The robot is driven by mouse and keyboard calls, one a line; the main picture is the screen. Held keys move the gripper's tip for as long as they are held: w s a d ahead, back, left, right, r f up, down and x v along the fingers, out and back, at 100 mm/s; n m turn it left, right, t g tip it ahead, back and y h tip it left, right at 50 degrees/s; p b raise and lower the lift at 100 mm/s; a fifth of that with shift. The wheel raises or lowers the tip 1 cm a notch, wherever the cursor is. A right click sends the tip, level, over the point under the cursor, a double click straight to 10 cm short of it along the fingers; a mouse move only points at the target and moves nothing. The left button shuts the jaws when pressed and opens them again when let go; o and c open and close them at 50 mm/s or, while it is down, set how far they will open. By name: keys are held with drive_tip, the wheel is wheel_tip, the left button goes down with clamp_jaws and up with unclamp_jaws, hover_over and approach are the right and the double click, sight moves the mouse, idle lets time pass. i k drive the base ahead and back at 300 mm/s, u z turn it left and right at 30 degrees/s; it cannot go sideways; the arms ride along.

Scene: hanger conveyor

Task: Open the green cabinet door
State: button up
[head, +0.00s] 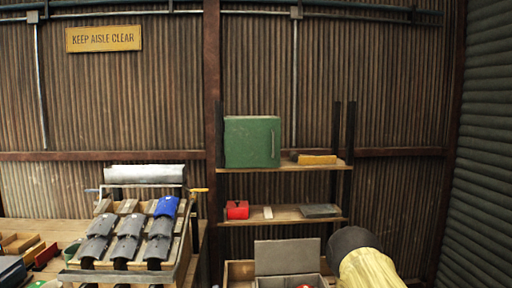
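The green cabinet (250,142) stands on the upper wooden shelf in the middle of the head view. Its door faces me and looks shut, with a thin upright handle (273,143) near the right edge. Part of my arm shows at the bottom right, a dark rounded joint with a pale yellow link. It is below and to the right of the cabinet and apart from it. My gripper is not in view.
The upper shelf (312,168) also holds a yellow block (317,160). A red box (237,210) and a grey flat case (319,211) lie on the lower shelf. A rack (185,245) with grey and blue pieces stands left. An open-lidded box (287,257) is below.

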sight(249, 142)
drive_tip(key=k, duration=0.45)
drive_tip(key=z, duration=0.7)
drive_tip(key=i, duration=1.55)
drive_tip(key=u, duration=0.7)
